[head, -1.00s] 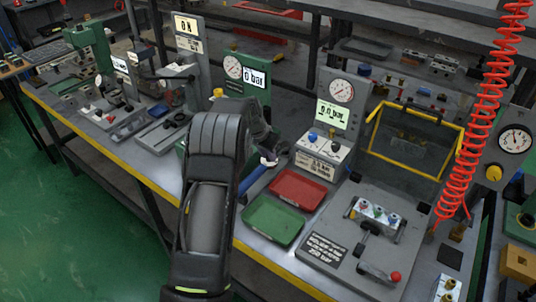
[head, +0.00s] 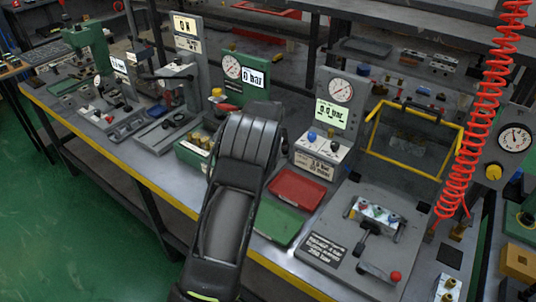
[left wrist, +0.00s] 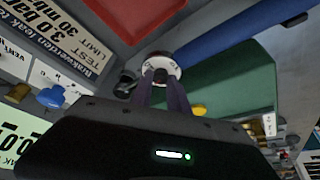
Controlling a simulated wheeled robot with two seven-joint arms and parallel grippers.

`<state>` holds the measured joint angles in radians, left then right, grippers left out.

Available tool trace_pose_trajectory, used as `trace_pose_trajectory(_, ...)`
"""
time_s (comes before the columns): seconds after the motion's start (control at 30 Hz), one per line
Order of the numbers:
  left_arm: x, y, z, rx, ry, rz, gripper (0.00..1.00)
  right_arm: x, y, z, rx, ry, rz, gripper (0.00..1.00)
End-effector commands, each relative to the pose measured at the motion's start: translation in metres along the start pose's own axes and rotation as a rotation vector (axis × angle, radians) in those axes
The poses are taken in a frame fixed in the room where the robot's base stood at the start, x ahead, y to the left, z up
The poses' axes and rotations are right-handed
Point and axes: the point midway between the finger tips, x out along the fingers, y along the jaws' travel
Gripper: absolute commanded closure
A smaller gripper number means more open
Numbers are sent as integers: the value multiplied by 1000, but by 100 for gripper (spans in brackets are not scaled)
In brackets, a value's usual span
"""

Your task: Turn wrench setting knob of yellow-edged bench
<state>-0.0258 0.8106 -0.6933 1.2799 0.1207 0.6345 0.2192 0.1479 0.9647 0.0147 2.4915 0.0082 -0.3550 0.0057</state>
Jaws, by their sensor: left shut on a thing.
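The yellow-edged bench (head: 150,182) runs across the head view. In the left wrist view a wrench with a thick blue handle (left wrist: 235,35) lies near a red tray. Its setting knob, a pale round end with a dark centre (left wrist: 162,66), sits at the handle's end. My left gripper (left wrist: 161,78) is shut on this knob, with both dark fingers close together at it. In the head view my left arm covers the wrench and the gripper's fingers. My right gripper is not in view.
A red tray (head: 298,189) and a green tray (head: 279,221) lie right of my arm. A gauge panel (head: 337,115) with knobs stands behind them. A clamp fixture (head: 372,228) is farther right. A green box (head: 192,153) with brass parts stands left of my arm.

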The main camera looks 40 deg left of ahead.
Motion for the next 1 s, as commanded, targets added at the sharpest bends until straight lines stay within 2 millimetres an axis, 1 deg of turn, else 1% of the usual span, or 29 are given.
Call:
trace_pose_trajectory(0.2, 0, 2, 0, -124, 4, -53, 100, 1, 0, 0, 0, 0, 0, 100)
trace_pose_trajectory(0.4, 0, 2, -1, -189, 5, -77, 100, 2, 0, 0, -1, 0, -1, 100)
trace_pose_trajectory(0.87, 0, 2, -1, -206, 5, -84, 100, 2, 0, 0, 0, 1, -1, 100)
trace_pose_trajectory(0.9, 0, 2, -1, -206, 4, -84, 77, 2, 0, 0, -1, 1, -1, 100)
trace_pose_trajectory(1.0, 0, 2, 0, -206, 4, -84, 71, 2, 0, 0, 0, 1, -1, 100)
